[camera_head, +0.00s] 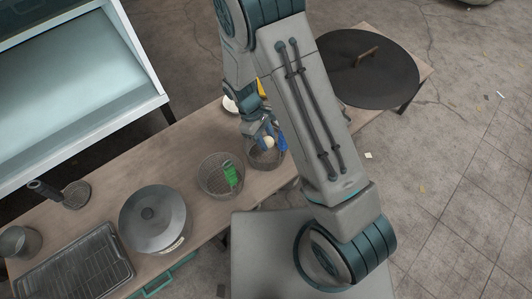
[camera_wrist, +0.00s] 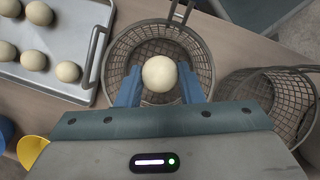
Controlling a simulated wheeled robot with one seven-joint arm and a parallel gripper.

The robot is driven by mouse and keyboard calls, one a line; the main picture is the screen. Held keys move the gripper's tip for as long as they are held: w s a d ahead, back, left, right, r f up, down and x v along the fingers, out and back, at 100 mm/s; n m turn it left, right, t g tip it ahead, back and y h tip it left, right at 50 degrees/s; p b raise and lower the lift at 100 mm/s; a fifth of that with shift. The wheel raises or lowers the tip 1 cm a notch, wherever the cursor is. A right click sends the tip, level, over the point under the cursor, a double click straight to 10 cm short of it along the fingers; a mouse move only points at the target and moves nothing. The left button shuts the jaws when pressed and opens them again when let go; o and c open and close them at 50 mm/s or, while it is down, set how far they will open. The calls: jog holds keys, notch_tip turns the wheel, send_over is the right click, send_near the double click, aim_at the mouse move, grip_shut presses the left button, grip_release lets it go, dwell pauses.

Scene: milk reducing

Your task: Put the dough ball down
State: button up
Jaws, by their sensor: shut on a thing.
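A pale round dough ball (camera_wrist: 159,74) is held between the blue fingers of my gripper (camera_wrist: 160,90) in the wrist view. It also shows as a small pale ball in the head view (camera_head: 268,142). My gripper is shut on it, above a round wire basket (camera_wrist: 205,62). The ball hides part of the basket's mesh floor, and no other ball shows inside. In the head view the same basket (camera_head: 265,160) lies under my gripper (camera_head: 262,138), on the wooden table (camera_head: 190,172).
A second wire basket (camera_head: 217,183) with a green handle stands beside the first. A metal tray (camera_wrist: 75,92) with several dough balls lies at the upper left of the wrist view.

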aim_at(270, 158)
notch_tip(270, 158, down, 8)
jog(key=shift+f+b, duration=0.1)
jog(key=shift+b, duration=1)
jog(key=shift+f, duration=0.15)
jog(key=o, duration=0.7)
jog(key=p+v, duration=0.4)
jog(key=v, duration=0.8)
jog(key=shift+r, duration=0.3)
